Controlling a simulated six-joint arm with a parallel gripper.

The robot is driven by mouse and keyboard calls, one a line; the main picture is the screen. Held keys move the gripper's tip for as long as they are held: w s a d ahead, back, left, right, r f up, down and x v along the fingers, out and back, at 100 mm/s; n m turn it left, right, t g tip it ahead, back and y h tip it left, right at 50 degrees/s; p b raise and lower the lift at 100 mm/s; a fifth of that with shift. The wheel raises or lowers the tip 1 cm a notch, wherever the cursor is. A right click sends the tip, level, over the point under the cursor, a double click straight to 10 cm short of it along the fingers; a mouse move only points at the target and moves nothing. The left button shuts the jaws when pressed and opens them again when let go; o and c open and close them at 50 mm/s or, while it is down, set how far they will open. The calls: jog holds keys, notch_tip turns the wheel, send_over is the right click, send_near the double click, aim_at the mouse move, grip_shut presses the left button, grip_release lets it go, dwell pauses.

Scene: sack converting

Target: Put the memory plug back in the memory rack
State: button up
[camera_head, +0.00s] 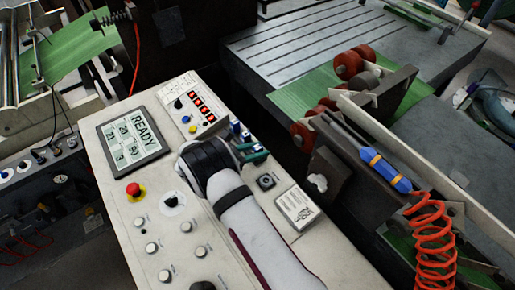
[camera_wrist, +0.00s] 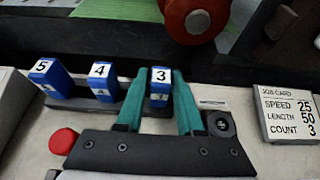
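A blue memory plug numbered 3 (camera_wrist: 160,78) stands between the two teal fingers of my gripper (camera_wrist: 160,90) in the wrist view. The fingers lie close against its sides, with no clear gap. Blue plugs numbered 4 (camera_wrist: 102,76) and 5 (camera_wrist: 49,74) stand to its left in the dark memory rack (camera_wrist: 78,101). Plug 3 is in line with them; whether it is fully seated is hidden by the fingers. In the head view my gripper (camera_head: 254,154) is at the right edge of the light console, beside the blue plugs (camera_head: 235,127).
A black square fitting with a round centre (camera_wrist: 222,124) and a job card (camera_wrist: 285,115) lie right of the fingers. The console (camera_head: 130,205) carries a READY display (camera_head: 134,140), knobs and a red button (camera_head: 133,190). Red rollers (camera_head: 349,65) and machine plates stand close beyond the rack.

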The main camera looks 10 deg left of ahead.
jog(key=shift+o, duration=0.9)
